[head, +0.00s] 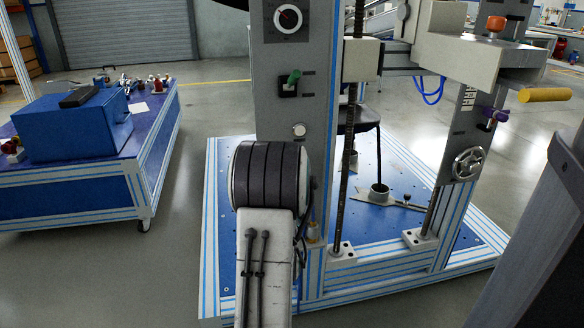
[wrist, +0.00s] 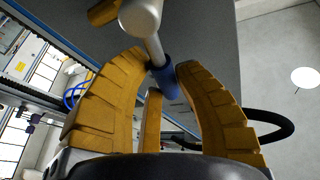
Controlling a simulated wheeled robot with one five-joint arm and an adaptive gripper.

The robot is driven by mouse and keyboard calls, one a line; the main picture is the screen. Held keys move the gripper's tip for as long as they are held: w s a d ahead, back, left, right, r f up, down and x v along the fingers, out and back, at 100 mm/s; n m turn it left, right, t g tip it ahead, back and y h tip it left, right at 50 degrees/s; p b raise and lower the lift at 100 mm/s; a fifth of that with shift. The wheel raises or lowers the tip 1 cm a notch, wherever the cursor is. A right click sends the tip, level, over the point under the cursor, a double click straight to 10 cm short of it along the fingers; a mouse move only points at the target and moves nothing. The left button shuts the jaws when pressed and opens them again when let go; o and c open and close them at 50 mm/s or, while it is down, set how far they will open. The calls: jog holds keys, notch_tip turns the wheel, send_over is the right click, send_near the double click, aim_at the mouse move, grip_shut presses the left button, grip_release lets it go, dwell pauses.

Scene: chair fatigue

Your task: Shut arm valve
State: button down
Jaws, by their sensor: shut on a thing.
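In the wrist view, my gripper (wrist: 163,64) has its yellow-brown ribbed fingers closed around a small blue handle (wrist: 168,82). The handle sits on a silver stem with a rounded silver head (wrist: 141,16), beside a grey panel. I take this to be the arm valve, but no label shows on it. The stem slants between the fingertips, and part of the blue handle is hidden by the fingers. In the head view my gripper does not show, and I cannot match the held handle to a part there.
The chair test rig stands on a blue base (head: 232,215), with a grey column (head: 290,110), a green knob (head: 294,76), a yellow handle (head: 545,95) and a handwheel (head: 468,164). A blue cart (head: 60,195) stands left. Grey floor (head: 185,165) between them is clear.

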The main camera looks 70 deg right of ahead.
jog(key=c, duration=0.8)
grip_release()
jog(key=shift+d, duration=0.1)
jog(key=shift+c, duration=0.2)
jog(key=shift+r, duration=5)
